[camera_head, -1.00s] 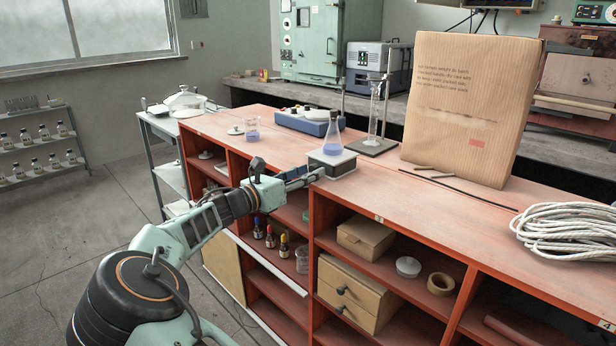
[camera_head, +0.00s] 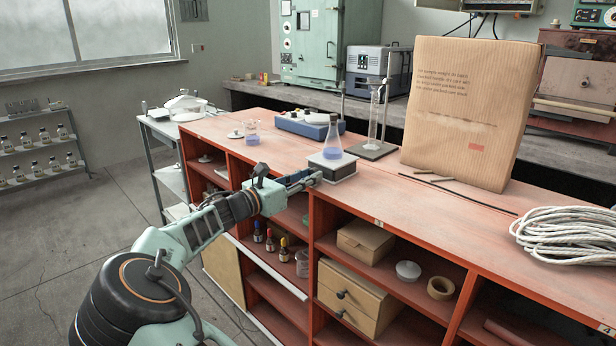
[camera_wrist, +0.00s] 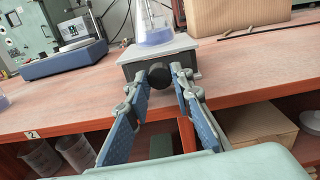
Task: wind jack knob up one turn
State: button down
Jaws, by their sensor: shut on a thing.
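The jack (camera_head: 345,170) is a small grey platform at the front edge of the red-topped bench; it also shows in the wrist view (camera_wrist: 183,43). A conical flask (camera_head: 332,152) with blue liquid stands upright on its top plate. The black round jack knob (camera_wrist: 160,78) faces me on the jack's front side. My gripper (camera_wrist: 161,77) is shut on the knob, one fingertip at each side of it. In the head view my gripper (camera_head: 316,177) hides the knob.
A blue device (camera_head: 305,127), a beaker (camera_head: 252,135) and a stand with a glass cylinder (camera_head: 373,148) are behind the jack. Shelves are open below the bench top.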

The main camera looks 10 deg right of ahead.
jog(key=shift+m, duration=1.7)
jog(key=c, duration=1.7)
grip_release()
jog(key=v, duration=1.2)
